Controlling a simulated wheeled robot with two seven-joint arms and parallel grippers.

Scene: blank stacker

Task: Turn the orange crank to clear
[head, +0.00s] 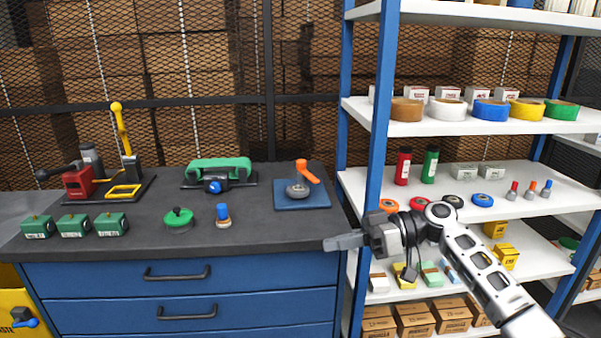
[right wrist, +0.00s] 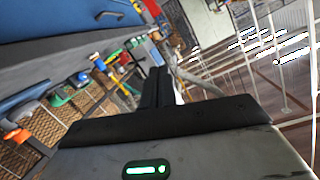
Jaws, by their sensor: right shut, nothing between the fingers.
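The orange crank (head: 307,170) stands on a small grey round body on a blue square base plate (head: 315,205), at the right end of the dark worktop. My right gripper (head: 338,242) is in front of the bench's right front corner, nearer to me than the crank and to its lower right. It is shut and empty, clear of the crank. In the right wrist view the shut fingers (right wrist: 158,88) show dark and close together. My left gripper is not in view.
A yellow-handled red device (head: 78,182), a green-handled device (head: 218,172), several green boxes (head: 74,226), a green round part (head: 179,218) and a blue-topped part (head: 223,213) stand on the worktop (head: 262,235). A blue shelf post (head: 382,100) and loaded shelves are at the right.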

